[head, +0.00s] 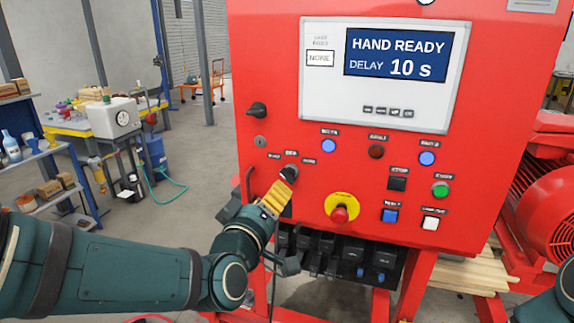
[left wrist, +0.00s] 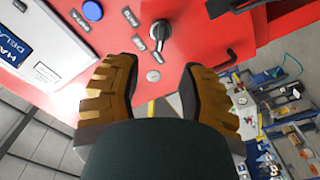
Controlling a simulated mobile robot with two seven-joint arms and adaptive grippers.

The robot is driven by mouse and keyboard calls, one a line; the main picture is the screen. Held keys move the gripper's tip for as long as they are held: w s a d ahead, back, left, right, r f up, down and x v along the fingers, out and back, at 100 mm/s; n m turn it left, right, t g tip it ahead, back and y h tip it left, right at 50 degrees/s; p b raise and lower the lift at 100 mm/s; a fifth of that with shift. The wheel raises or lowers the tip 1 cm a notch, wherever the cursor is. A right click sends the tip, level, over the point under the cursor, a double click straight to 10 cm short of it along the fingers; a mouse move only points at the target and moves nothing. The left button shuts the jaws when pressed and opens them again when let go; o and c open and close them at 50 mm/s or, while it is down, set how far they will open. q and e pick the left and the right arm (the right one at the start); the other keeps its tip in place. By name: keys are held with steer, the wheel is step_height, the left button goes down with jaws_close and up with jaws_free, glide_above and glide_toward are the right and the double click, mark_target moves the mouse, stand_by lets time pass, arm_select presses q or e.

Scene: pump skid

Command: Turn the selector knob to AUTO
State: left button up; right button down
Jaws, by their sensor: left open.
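In the left wrist view the gripper (left wrist: 160,78) is open and empty, with the fingers wide apart. My right gripper is out of view.
The display (head: 397,54) reads HAND READY, DELAY 10 s. A key switch (head: 260,142) and a black rotary handle (head: 257,109) sit above the knob. A red emergency stop (head: 340,214) on a yellow plate is to the right. A black pull handle (head: 249,184) is at the left.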

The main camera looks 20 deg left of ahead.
mark_target(285, 178)
arm_select(q)
steer(key=w+p, duration=0.1)
steer(key=w, duration=0.9)
steer(key=shift+w+d, duration=0.15)
steer(key=shift+d, duration=0.05)
steer(key=shift+c, duration=0.4)
jaws_close()
